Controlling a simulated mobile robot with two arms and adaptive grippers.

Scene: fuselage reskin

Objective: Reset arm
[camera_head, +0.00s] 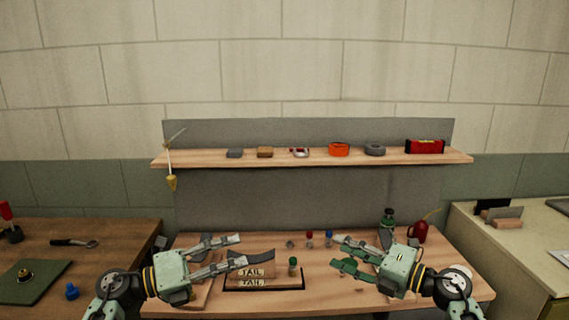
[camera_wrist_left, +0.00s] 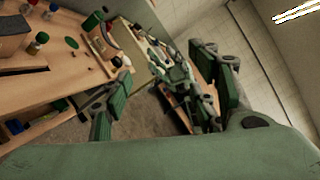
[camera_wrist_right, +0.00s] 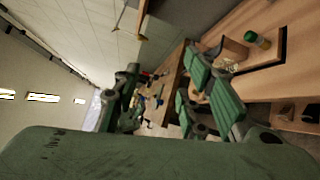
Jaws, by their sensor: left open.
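My left gripper (camera_head: 255,248) is level above the left half of the workbench, with its two fingers apart and nothing between them. In the left wrist view, its fingers (camera_wrist_left: 170,88) stand wide apart. My right gripper (camera_head: 336,252) is above the right half of the bench, pointing left towards the other gripper. In the right wrist view, its fingers (camera_wrist_right: 163,88) are also apart and empty. A block stack labelled TAIL (camera_head: 262,283) sits in a dark-edged recess below the left gripper. A green-capped bottle (camera_head: 293,266) stands at its right end.
The workbench (camera_head: 330,300) has several small capped bottles (camera_head: 309,237) at the back, plus a green bottle (camera_head: 388,218) and red bottle (camera_head: 420,231) at right. A shelf (camera_head: 200,161) holds tape rolls and blocks. Side tables (camera_head: 110,238) flank the bench.

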